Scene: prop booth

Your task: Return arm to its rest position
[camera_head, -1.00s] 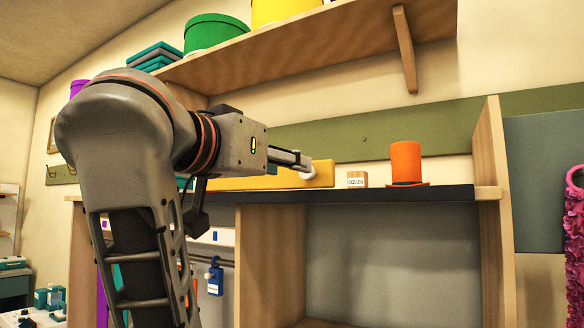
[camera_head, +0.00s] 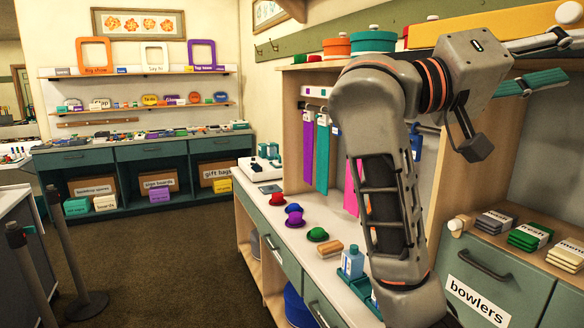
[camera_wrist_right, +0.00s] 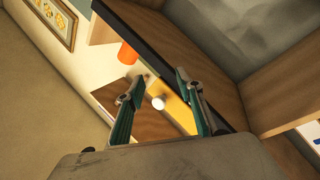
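My right arm rises in the right half of the head view, its grey forearm upright and bent at the top. My right gripper (camera_head: 545,62) extends to the right edge, its two teal-padded fingers spread. In the right wrist view the right gripper (camera_wrist_right: 158,84) is open with nothing held. A white round knob (camera_wrist_right: 158,103) shows in the gap between the fingers, apart from both. It also shows in the head view (camera_head: 568,12) by a yellow board (camera_head: 480,28). My left gripper is in no view.
A counter with small hats (camera_head: 294,218) and bottles (camera_head: 352,262) stands left of and behind my arm. A bowlers drawer (camera_head: 490,290) is at the lower right. An orange hat (camera_wrist_right: 128,54) shows in the wrist view. Open carpet (camera_head: 150,250) lies left, with a post (camera_head: 65,235).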

